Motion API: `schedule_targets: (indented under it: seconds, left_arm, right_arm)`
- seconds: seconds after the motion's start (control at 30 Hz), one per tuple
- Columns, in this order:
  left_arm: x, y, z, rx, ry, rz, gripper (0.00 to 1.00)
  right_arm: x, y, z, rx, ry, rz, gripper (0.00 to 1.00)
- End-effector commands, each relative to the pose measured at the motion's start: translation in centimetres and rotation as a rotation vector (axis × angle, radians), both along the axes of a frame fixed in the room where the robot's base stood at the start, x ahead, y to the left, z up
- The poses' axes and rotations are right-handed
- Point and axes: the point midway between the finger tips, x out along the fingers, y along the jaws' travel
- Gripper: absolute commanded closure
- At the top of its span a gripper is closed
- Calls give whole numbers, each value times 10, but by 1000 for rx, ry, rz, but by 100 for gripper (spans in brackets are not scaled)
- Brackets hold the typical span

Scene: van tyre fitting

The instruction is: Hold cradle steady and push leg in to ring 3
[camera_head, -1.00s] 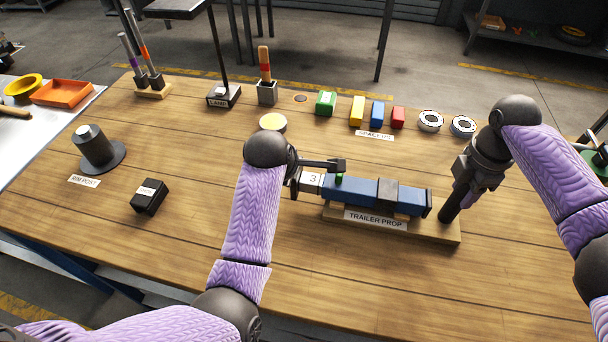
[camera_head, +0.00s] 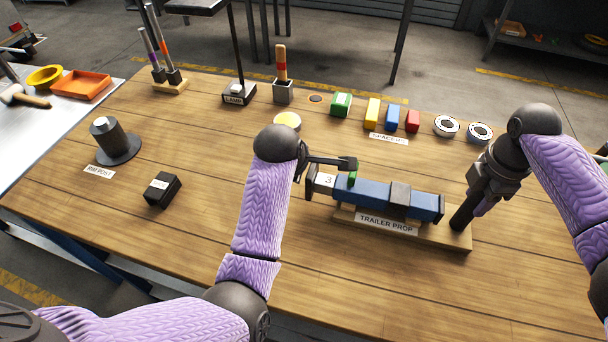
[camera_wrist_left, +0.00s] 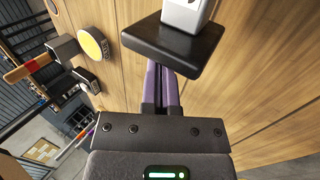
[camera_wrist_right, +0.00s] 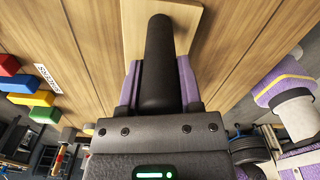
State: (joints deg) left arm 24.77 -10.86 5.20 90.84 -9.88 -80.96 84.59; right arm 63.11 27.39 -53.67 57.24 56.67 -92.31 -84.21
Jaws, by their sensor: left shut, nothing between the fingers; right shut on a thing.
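The trailer prop's blue tube (camera_head: 370,191) lies on a wooden cradle (camera_head: 456,238) at right of centre. A pale leg marked 3 (camera_head: 325,182) sticks out of its left end, with a dark foot plate (camera_head: 309,184) on it. My left gripper (camera_wrist_left: 162,78) is shut and empty, its fingertips at the foot plate; whether they touch cannot be told. In the head view it is mostly hidden by its wrist. My right gripper (camera_head: 470,201) is shut on the cradle's dark upright post (camera_wrist_right: 158,62). A dark bar (camera_head: 335,162) and a green part (camera_head: 352,178) show above the leg.
A black block (camera_head: 162,190) and the rim post (camera_head: 113,142) stand at left. The front of the table is clear.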

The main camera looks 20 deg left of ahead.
Motion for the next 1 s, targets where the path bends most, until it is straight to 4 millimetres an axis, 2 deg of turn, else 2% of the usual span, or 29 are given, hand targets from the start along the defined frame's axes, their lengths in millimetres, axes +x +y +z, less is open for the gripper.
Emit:
schedule_targets:
  seconds: [0.17, 0.47, 0.5, 0.63, 0.67, 0.9, 1.0]
  left_arm:
    - [1, 18, 13, 1, -3, 2, 100]
    - [0, 19, 13, 1, -1, 1, 100]
    - [0, 19, 13, 1, -1, 1, 100]
    - [0, 19, 13, 2, -1, 1, 100]
    - [0, 19, 13, 2, -1, 1, 100]
    - [0, 19, 13, 2, -1, 1, 100]
    - [0, 19, 13, 2, -1, 1, 100]
  right_arm:
    - [0, 1, 0, 2, 0, 2, 100]
    - [0, 1, 0, 2, 0, 1, 100]
    - [0, 0, 0, 2, 0, 1, 46]
    - [0, 0, 0, 1, -1, 1, 19]
    - [0, 0, 0, 1, -1, 1, 14]
    - [0, 0, 1, 1, -1, 0, 14]
    - [1, 0, 15, 2, -3, 1, 14]
